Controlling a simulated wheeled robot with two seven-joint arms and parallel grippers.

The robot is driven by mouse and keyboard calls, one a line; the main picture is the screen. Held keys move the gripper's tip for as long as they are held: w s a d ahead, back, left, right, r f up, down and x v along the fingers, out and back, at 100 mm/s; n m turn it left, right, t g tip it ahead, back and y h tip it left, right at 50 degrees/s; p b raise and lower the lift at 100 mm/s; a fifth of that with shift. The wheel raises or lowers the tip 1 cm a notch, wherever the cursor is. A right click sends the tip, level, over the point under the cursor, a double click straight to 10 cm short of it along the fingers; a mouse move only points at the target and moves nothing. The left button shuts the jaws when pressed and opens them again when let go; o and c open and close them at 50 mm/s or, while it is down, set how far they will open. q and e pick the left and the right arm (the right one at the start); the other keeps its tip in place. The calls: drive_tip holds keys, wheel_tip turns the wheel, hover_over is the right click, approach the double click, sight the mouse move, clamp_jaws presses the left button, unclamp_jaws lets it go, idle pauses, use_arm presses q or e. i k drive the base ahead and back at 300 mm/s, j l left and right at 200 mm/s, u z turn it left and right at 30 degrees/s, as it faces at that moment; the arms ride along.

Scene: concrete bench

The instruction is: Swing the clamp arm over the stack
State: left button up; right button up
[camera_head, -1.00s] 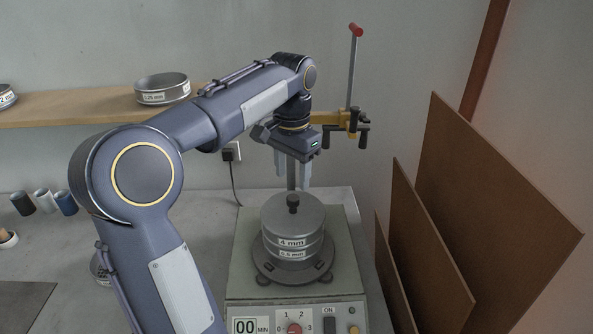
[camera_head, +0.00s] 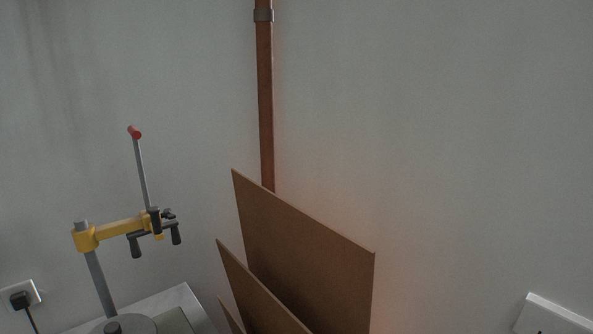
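The yellow clamp arm (camera_head: 122,226) sits on a grey upright post (camera_head: 99,284) at the lower left. It points to the right, with dark handles at its outer end and a long grey lever (camera_head: 141,175) with a red knob standing up from it. Only the round top of the sieve stack (camera_head: 130,325) and its dark knob (camera_head: 112,326) show at the bottom edge; the rest is cut off. The clamp arm's end appears to the right of the stack's knob. Neither gripper is in view.
Several brown boards (camera_head: 307,262) lean at the bottom middle, right of the bench (camera_head: 181,300). A copper-coloured pipe (camera_head: 265,110) runs up the wall behind them. A socket with a black plug (camera_head: 19,299) is at the lower left. A white object (camera_head: 553,316) shows at the lower right.

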sight(86, 240)
drive_tip(key=i+l+u, duration=0.1)
drive_tip(key=u, duration=1.7)
